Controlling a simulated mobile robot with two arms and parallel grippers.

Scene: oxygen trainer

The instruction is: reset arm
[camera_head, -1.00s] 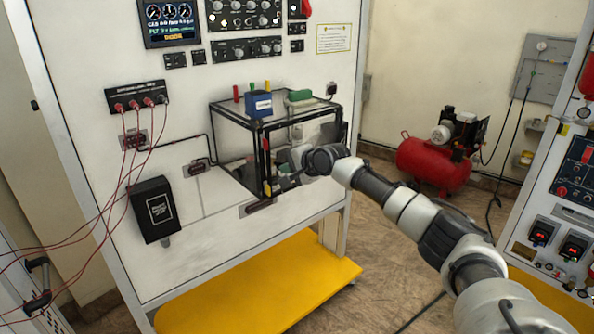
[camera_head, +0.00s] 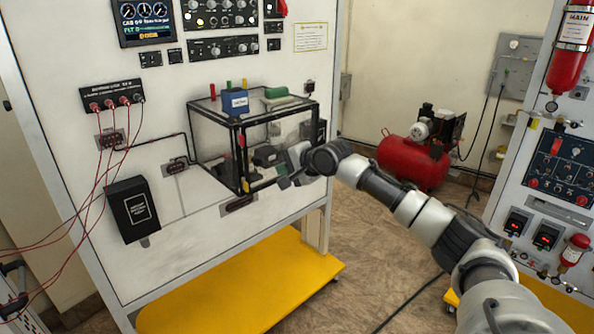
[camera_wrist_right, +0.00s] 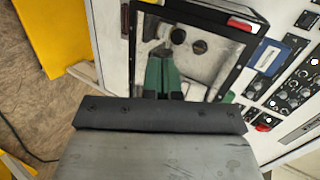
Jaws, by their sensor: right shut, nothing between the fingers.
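My right arm comes in from the lower right in the head view. Its gripper (camera_head: 286,182) is by the lower front right of the clear, black-framed box (camera_head: 213,159) on the white panel. In the right wrist view the gripper's green-sided fingers (camera_wrist_right: 161,72) are together with nothing between them, and the box (camera_wrist_right: 236,56) shows behind them. I cannot tell in the head view whether the fingertips touch the box. My left gripper is not in view.
A blue block (camera_head: 235,102) and a green item (camera_head: 275,93) lie on the box. A yellow base (camera_head: 240,295) juts out below the panel. A red compressor (camera_head: 412,162) stands behind on the floor. Another equipment panel (camera_head: 540,200) is at the right.

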